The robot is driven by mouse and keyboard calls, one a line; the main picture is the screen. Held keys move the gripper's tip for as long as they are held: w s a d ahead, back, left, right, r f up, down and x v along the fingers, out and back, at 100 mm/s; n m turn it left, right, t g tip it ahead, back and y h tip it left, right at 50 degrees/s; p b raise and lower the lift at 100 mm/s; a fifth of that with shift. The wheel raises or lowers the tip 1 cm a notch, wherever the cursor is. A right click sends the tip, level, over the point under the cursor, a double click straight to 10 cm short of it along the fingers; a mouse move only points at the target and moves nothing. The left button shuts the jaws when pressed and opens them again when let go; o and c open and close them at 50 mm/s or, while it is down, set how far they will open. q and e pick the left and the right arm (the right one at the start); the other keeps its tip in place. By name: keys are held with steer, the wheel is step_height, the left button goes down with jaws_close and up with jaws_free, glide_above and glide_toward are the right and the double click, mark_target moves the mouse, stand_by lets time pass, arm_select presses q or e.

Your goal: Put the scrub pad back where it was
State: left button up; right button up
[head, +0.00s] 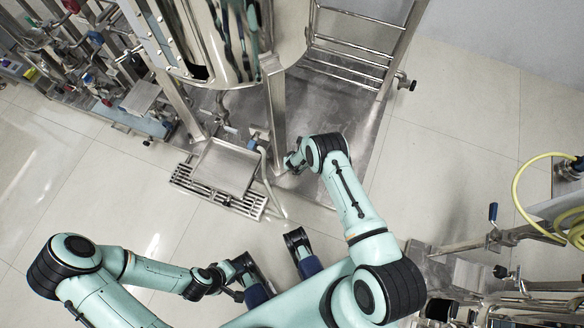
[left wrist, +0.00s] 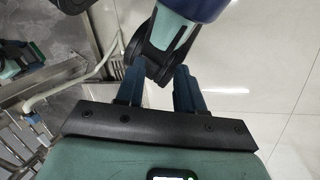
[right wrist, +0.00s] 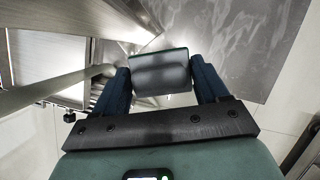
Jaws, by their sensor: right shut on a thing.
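In the head view my right gripper (head: 291,163) is low beside a leg of the steel tank, and the pad cannot be made out there. My left gripper (left wrist: 158,88) has its fingers apart with a gap between them in the left wrist view. It is near my own body, at the bottom of the head view (head: 232,275).
A big steel tank (head: 225,45) on legs stands ahead, over a steel floor plate (head: 335,110). A floor grate (head: 215,192) and a hose lie left of my right gripper. Pipework (head: 90,60) fills the upper left. A yellow hose (head: 517,190) hangs at the right. Pale floor tiles are clear at left.

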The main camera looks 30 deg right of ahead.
arm_select(q)
steer(key=w+a+f+t+y+b, duration=0.1)
steer(key=w+a+f+t+b, duration=0.3)
steer(key=w+f, duration=0.35)
arm_select(e)
steer(key=b, duration=0.1)
glide_above(295, 179)
steer(key=s, duration=0.2)
step_height(295, 179, down, 11)
steer(key=f, duration=0.1)
steer(key=f+b, duration=0.2)
steer(key=shift+w+a+f, duration=0.2)
steer(key=shift+a+f, duration=0.1)
steer(key=shift+f, duration=0.05)
step_height(295, 179, down, 4)
steer(key=b, duration=0.3)
steer(key=shift+f+b, duration=0.2)
steer(key=shift+b, duration=0.1)
arm_select(q)
steer(key=s+a+f+n+g, duration=0.1)
steer(key=s+a+f+g, duration=0.1)
steer(key=s+f+g, duration=0.2)
steer(key=s+f, duration=0.3)
steer(key=shift+s, duration=0.15)
steer(key=shift+s+f, duration=0.1)
steer(key=shift+f, duration=0.1)
arm_select(e)
steer(key=shift+f, duration=0.1)
